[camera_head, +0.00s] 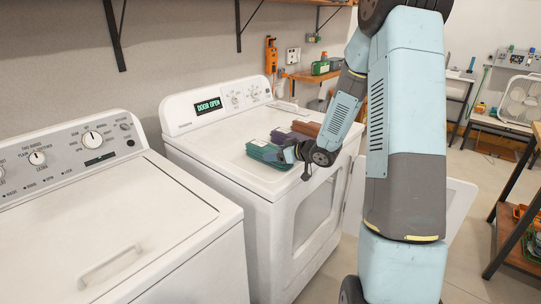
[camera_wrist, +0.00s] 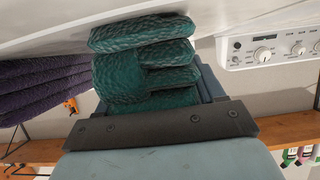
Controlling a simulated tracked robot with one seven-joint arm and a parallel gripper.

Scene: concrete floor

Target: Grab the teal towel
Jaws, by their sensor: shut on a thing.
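The teal towel (camera_head: 262,150) is a folded stack on top of the dryer (camera_head: 215,146), near its front edge. My gripper (camera_head: 300,151) is at the towel's right end in the head view. In the wrist view the folded teal towel (camera_wrist: 145,62) fills the space in front of my gripper (camera_wrist: 158,100), which is shut on it. The fingertips are mostly hidden behind the towel. I cannot tell whether the towel is clear of the dryer top.
A purple towel (camera_head: 288,135) and a brown towel (camera_head: 307,128) lie behind the teal one on the dryer. The washer (camera_head: 110,215) stands at left. The dryer's door (camera_head: 352,205) hangs open at the front. A shelf (camera_head: 335,72) with tools is behind.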

